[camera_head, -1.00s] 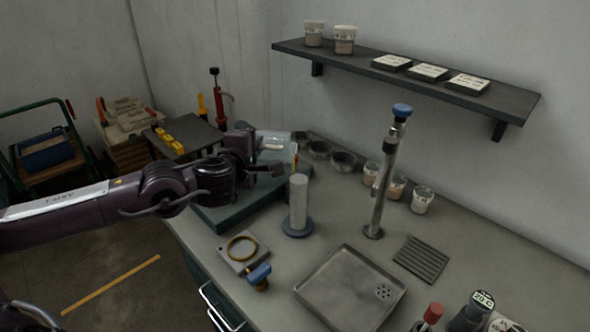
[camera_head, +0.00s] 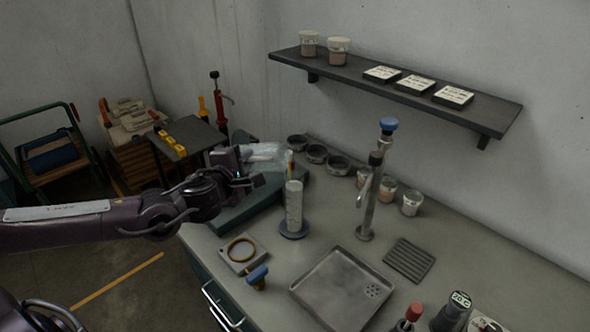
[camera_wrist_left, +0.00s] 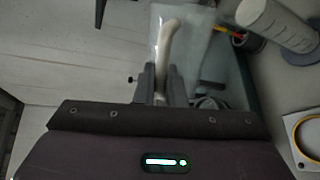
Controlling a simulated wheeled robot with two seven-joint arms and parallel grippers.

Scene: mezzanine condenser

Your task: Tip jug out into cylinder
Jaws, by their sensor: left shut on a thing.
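My left gripper (camera_head: 249,170) is shut on the handle of a clear jug (camera_head: 266,152), held above the left end of the bench. In the left wrist view the jug (camera_wrist_left: 194,30) shows as see-through with a pale curved handle, and the gripper's fingers (camera_wrist_left: 162,84) close around that handle. The jug looks tilted; its contents cannot be made out. The grey-white cylinder (camera_head: 294,205) stands upright on a dark round foot, just right of and nearer than the jug. It also shows in the left wrist view (camera_wrist_left: 278,22) at the top right. My right gripper is out of view.
A dark green slab (camera_head: 232,216) lies under the jug. A ring on a plate (camera_head: 242,268) and a blue-topped valve (camera_head: 258,277) are in front. A metal tray (camera_head: 318,304), a tap (camera_head: 371,200) and several cups stand to the right. A shelf (camera_head: 400,90) hangs above.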

